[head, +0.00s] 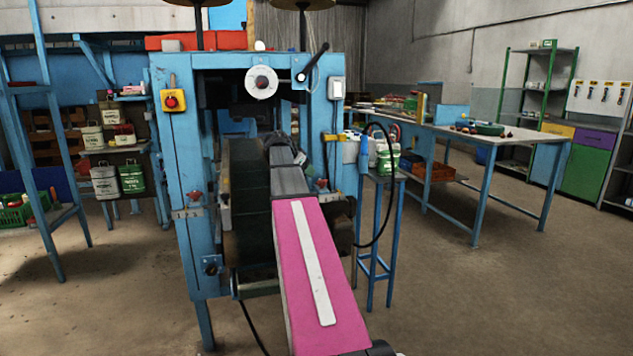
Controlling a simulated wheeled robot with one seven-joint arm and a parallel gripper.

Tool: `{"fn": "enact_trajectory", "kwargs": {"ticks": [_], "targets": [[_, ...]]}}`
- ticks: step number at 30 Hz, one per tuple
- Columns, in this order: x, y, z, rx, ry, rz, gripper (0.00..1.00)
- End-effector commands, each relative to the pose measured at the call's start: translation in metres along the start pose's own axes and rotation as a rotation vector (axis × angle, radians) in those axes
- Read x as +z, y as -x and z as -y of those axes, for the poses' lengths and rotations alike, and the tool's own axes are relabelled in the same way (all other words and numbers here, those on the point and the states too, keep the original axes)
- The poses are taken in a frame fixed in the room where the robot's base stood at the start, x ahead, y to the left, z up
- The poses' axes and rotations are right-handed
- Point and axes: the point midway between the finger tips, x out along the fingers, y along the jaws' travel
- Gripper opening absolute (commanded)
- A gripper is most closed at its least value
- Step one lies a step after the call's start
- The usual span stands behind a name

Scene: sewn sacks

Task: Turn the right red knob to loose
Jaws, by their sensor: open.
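The right red knob (321,184) sits on the right post of the blue machine (187,130), on a small bracket just right of my arm. A second red knob (194,195) sits on the left post. My gripper (284,148) is at the far end of my arm, in the machine's opening, to the left of and higher in the picture than the right knob. It looks dark and small there, and its fingertips are hard to make out. It is open, and I see nothing held. The right knob's setting is too small to read.
A red stop button on a yellow box (171,102) is on the machine's upper left. A narrow blue stand (371,245) with containers and a cable is close on the right. Open floor lies beyond.

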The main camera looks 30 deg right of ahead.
Motion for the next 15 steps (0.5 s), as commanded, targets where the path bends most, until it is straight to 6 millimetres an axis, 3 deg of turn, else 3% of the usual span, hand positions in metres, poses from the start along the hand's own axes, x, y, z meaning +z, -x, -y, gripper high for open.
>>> {"fn": "enact_trajectory", "kwargs": {"ticks": [9, 15], "targets": [[-0.001, -0.057, 0.000, 0.001, 0.000, 0.001, 0.55], [0.000, -0.079, 0.001, 0.000, 0.000, 0.001, 0.55]]}}
